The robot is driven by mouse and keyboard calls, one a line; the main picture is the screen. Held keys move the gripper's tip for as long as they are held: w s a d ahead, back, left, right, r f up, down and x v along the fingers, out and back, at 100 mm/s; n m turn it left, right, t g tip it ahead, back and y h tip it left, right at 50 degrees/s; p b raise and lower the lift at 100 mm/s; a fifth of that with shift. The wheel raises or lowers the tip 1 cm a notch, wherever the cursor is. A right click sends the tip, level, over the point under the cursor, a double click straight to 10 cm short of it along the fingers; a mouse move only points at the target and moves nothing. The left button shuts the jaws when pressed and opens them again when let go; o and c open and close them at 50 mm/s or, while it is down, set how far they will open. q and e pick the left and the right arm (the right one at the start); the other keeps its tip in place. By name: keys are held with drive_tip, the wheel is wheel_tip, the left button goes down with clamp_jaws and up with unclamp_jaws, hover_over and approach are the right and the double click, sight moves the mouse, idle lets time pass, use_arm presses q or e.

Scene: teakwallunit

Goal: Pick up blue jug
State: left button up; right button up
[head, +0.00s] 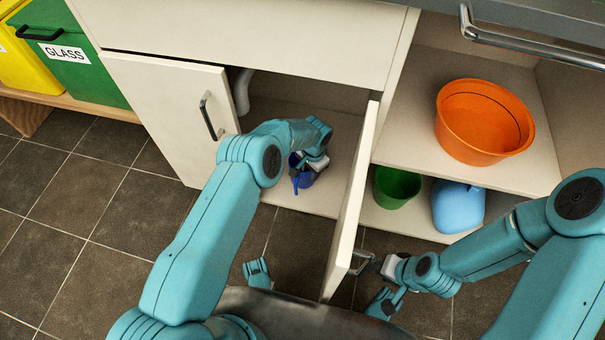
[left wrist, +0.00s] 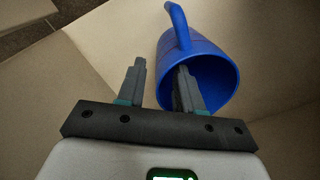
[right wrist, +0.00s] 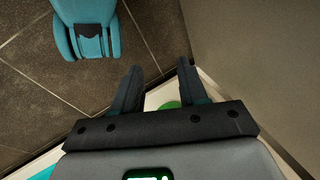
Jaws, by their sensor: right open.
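The blue jug (head: 302,180) is inside the open cabinet, partly hidden by my left gripper (head: 308,168). In the left wrist view the jug (left wrist: 213,62) has its open mouth towards the camera and its handle at the top. My left gripper (left wrist: 160,85) is open there. Its right finger reaches into the mouth and its left finger is outside, with the rim between them. Whether either finger touches the jug I cannot tell. My right gripper (head: 376,270) is open beside the handle of the right cabinet door; its fingers (right wrist: 160,88) are apart and empty.
To the right, shelves hold an orange tub (head: 484,125), a green bucket (head: 396,187) and a light blue container (head: 457,207). A green bin (head: 75,60) stands far left.

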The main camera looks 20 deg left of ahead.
use_arm(q)
drive_tip(key=f+b, duration=0.1)
drive_tip(key=f, duration=0.1)
drive_tip(key=f+b, duration=0.2)
drive_tip(key=f, duration=0.1)
drive_tip(key=shift+w+a+f, duration=0.1)
drive_tip(key=shift+w+a, duration=0.05)
drive_tip(key=shift+w, duration=0.05)
use_arm(e)
drive_tip(key=w+f, duration=0.1)
drive_tip(key=w+f+t, duration=0.1)
drive_tip(key=f, duration=0.1)
drive_tip(key=shift+w+d, duration=0.15)
drive_tip(key=shift+d, duration=0.05)
use_arm(q)
clamp_jaws()
